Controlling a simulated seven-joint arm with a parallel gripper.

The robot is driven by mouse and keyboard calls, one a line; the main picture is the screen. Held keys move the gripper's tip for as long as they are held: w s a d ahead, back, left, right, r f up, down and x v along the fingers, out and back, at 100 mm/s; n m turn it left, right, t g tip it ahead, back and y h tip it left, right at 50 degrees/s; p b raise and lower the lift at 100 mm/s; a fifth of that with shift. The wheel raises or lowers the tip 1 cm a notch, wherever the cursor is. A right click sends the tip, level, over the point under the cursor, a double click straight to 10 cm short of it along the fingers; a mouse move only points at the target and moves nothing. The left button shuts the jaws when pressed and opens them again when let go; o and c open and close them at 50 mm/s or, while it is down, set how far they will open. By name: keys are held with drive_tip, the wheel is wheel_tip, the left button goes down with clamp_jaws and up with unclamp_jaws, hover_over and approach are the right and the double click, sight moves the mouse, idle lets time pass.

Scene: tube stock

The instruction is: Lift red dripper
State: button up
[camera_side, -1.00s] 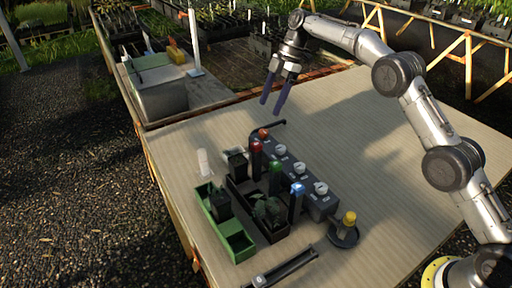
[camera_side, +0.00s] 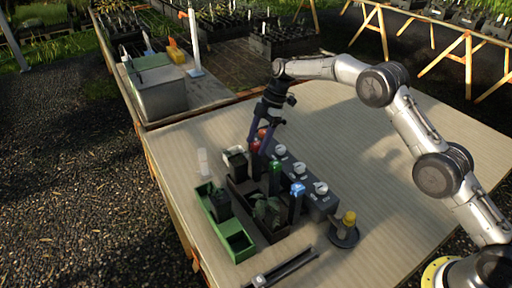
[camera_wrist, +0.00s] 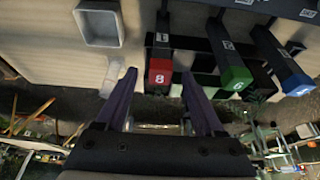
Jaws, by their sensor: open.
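The red dripper (camera_side: 255,147) stands upright in the row beside the dark grey block. In the wrist view its red top (camera_wrist: 160,72), marked with a number, lies ahead of and roughly between my finger tips. My gripper (camera_side: 261,141) is open, with its purple fingers pointing down around the red top's place in the side view. The wrist view shows my gripper (camera_wrist: 158,76) with a finger on either side and nothing clasped. The side view does not show clearly whether a finger touches the dripper.
A green dripper (camera_side: 275,168) and a blue dripper (camera_side: 297,189) stand in the same row. The grey block (camera_side: 315,204) with white knobs runs alongside. A green tray (camera_side: 240,246), a small dark pot and a yellow-topped piece (camera_side: 349,218) are near. The right of the table (camera_side: 385,165) is clear.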

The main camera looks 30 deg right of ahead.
drive_tip(key=shift+x, duration=0.8)
drive_tip(key=shift+c, duration=0.3)
clamp_jaws()
drive_tip(key=shift+r, duration=0.15)
